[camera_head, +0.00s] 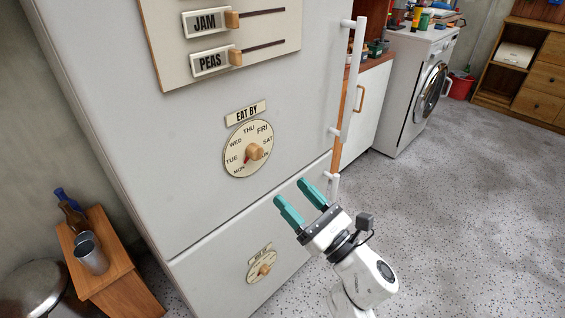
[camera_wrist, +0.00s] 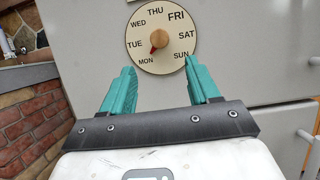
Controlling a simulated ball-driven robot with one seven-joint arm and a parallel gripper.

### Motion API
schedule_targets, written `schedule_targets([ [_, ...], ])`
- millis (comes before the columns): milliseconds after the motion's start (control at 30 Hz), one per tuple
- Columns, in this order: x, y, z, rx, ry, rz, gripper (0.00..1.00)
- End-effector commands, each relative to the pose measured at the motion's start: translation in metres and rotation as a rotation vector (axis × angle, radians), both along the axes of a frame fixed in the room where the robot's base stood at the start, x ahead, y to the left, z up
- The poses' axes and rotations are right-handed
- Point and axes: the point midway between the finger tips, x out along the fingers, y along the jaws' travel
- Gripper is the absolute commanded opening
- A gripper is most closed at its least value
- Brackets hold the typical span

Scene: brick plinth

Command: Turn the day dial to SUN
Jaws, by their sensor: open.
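The day dial (camera_head: 235,165) is a round cream disc on the white fridge's upper door, under an "EAT BY" label (camera_head: 246,113). Its wooden knob (camera_head: 254,152) has a red pointer aimed at the lower left, toward MON. In the wrist view the dial (camera_wrist: 175,62) is upright, with SUN at its lower right and the knob (camera_wrist: 159,38) in the middle. My gripper (camera_head: 289,190) has teal fingers and is open and empty. It is below and to the right of the dial in the head view, apart from it. In the wrist view the fingers (camera_wrist: 159,68) point toward the dial's lower part.
A second, smaller dial (camera_head: 262,267) is on the lower door. JAM (camera_head: 205,22) and PEAS (camera_head: 211,62) sliders are above. White door handles (camera_head: 335,132) stick out at the right. A wooden stand (camera_head: 122,272) with a metal cup and bottles is at the lower left. Floor at right is clear.

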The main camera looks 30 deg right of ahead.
Motion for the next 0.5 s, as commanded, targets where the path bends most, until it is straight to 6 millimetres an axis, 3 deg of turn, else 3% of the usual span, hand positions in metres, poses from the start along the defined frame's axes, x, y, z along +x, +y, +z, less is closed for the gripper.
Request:
schedule_targets([
  [167,0.016,0.006,0.009,-0.005,-0.005,0.003,0.61],
  [500,0.069,0.023,0.032,-0.003,-0.004,0.003,0.61],
])
